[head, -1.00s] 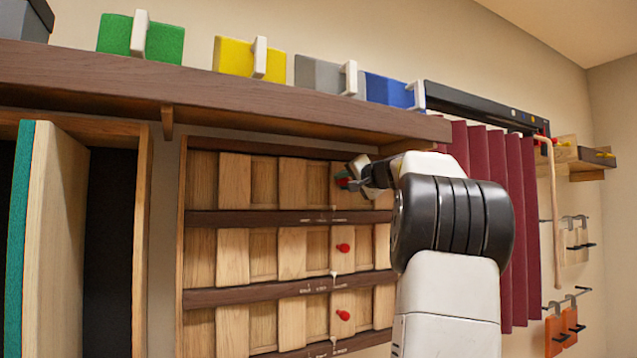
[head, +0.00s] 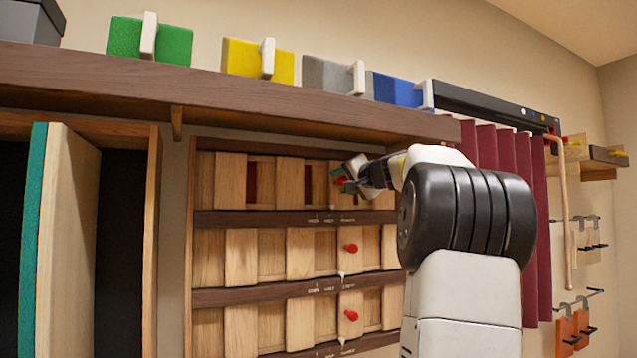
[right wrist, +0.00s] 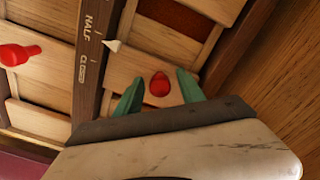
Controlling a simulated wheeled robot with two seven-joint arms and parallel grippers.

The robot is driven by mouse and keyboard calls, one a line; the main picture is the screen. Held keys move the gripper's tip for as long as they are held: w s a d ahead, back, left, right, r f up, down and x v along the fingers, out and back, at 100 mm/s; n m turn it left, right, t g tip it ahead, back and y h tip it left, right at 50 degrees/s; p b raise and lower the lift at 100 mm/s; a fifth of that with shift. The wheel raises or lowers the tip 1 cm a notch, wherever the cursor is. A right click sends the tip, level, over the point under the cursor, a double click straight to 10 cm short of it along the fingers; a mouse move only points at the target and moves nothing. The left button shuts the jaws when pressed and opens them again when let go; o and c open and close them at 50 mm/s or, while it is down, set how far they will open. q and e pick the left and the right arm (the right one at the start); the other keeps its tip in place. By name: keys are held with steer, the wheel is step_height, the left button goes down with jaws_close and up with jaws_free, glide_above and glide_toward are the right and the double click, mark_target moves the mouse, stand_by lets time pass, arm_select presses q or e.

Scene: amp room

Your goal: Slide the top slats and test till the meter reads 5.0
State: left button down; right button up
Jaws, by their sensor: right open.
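The top row of wooden slats (head: 230,180) sits under the shelf in the head view. Dark red openings (head: 261,184) show between its slats. My right gripper (head: 347,183) is at the row's right part, at its red knob. In the right wrist view, the green fingers of my right gripper (right wrist: 160,92) stand apart on either side of the red knob (right wrist: 159,84), not closed on it. A white pointer (right wrist: 113,45) on that slat lies by the tick near the word HALF on the dark rail (right wrist: 92,60). No meter reading is legible. My left gripper is out of view.
Two lower slat rows have red knobs (head: 351,247) (head: 351,315). The shelf (head: 250,105) overhangs the top row and carries green, yellow, grey and blue blocks. A dark red curtain (head: 510,190) hangs to the right; a teal-edged panel (head: 65,240) stands at left.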

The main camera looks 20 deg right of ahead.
steer(key=s, duration=0.7)
steer(key=shift+s+d, duration=0.3)
steer(key=shift+s, duration=0.1)
steer(key=s+a+f+n+g+y, duration=0.1)
steer(key=s+a+f+n+g, duration=0.3)
steer(key=a+f, duration=0.6)
steer(key=s+a+f+n+g+y, duration=0.2)
steer(key=s+a+f+g, duration=0.1)
steer(key=s+a+f, duration=0.55)
steer(key=s+a+f+n+g+h, duration=0.1)
steer(key=s+a+f+n+g, duration=0.1)
steer(key=s+f, duration=0.5)
steer(key=s+a+f+n+g+h, duration=0.1)
steer(key=s+a+f, duration=0.3)
steer(key=s+f, duration=0.4)
step_height(320, 180, down, 6)
steer(key=shift+s+a+r+n+g, duration=0.15)
steer(key=shift+a+n+g, duration=0.25)
steer(key=shift+n+g, duration=0.45)
jaws_close()
